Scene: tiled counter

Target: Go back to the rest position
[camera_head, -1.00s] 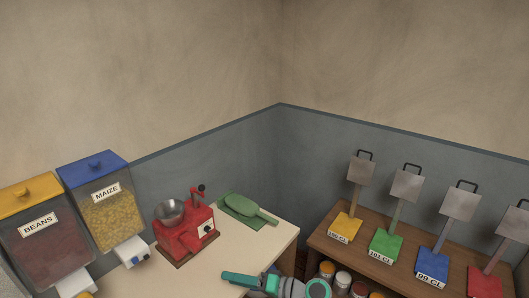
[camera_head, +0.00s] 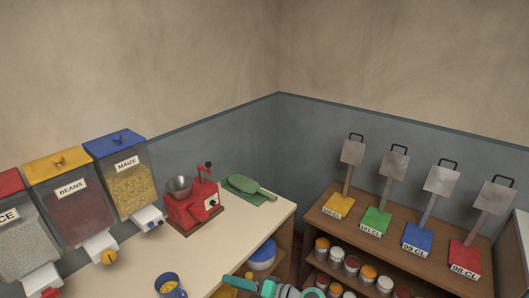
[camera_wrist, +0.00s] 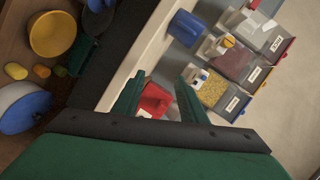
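My gripper (camera_wrist: 162,84) is open in the wrist view, its two green fingers apart with nothing held between them. The red grinder (camera_wrist: 153,101) shows beyond and between the fingers, apart from them. In the head view part of my teal and grey arm (camera_head: 265,287) shows at the bottom edge, in front of the counter's right end; the fingertips cannot be made out clearly there. The pale counter (camera_head: 225,238) runs under the red grinder (camera_head: 190,207).
Dispensers of beans (camera_head: 78,212) and maize (camera_head: 127,190) stand at the left. A blue mug (camera_head: 171,289) with yellow contents stands on the counter's front. A wooden shelf (camera_head: 395,252) holds several signed stands and tins.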

